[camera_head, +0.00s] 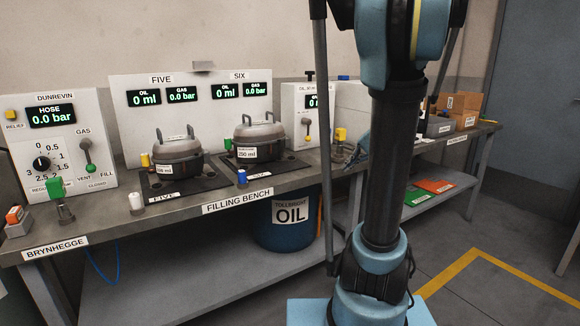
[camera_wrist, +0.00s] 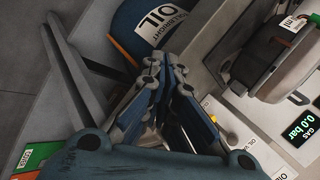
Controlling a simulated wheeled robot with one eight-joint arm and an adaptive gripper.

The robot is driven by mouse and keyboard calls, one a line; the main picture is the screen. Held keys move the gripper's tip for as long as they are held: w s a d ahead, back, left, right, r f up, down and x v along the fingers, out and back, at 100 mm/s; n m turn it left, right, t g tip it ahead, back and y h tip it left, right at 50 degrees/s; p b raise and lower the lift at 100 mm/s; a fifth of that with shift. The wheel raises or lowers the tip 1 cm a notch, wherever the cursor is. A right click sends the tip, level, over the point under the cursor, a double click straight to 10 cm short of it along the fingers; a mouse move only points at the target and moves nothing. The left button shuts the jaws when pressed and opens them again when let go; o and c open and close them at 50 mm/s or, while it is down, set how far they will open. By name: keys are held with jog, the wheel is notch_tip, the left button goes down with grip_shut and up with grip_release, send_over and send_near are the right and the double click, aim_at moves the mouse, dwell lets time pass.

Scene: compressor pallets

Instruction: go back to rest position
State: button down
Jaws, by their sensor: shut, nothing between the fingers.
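My gripper (camera_wrist: 168,72) shows in the wrist view, its blue-grey fingers together with nothing between them. In that view it is in front of the filling bench, near the blue oil drum (camera_wrist: 150,22) and a compressor (camera_wrist: 285,65). In the head view my arm rises through the right of the picture and hides part of the bench. The gripper cannot be made out clearly there. Two grey compressors, the left one (camera_head: 178,158) and the right one (camera_head: 260,138), stand upright on dark pads under the FIVE and SIX displays.
The filling bench (camera_head: 130,223) runs along the wall, with the DUNREVIN hose panel (camera_head: 50,140) at its left. The blue oil drum (camera_head: 287,228) is below it. Green and red trays (camera_head: 436,186) lie on a lower shelf at right. Floor with a yellow line (camera_head: 525,277) is clear at right.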

jog(key=s+f+n+g+h, duration=0.1)
jog(key=s+f, duration=0.3)
jog(key=s, duration=0.4)
jog(key=s+a+f+n+g+h, duration=0.1)
jog(key=s+f+n+h, duration=0.1)
jog(key=s+f, duration=0.3)
jog(key=s+a+f+n+h, duration=0.1)
jog(key=s+f+n+h, duration=0.1)
jog(key=s, duration=0.9)
notch_tip(320, 180, down, 3)
jog(key=shift+s+r+n+g+h, duration=0.2)
jog(key=shift+s+n+g+h, duration=0.15)
jog(key=shift+h, duration=0.45)
jog(key=shift+a, duration=0.1)
jog(key=shift+w+f, duration=0.2)
jog(key=shift+w, duration=0.3)
jog(key=shift+s, duration=0.15)
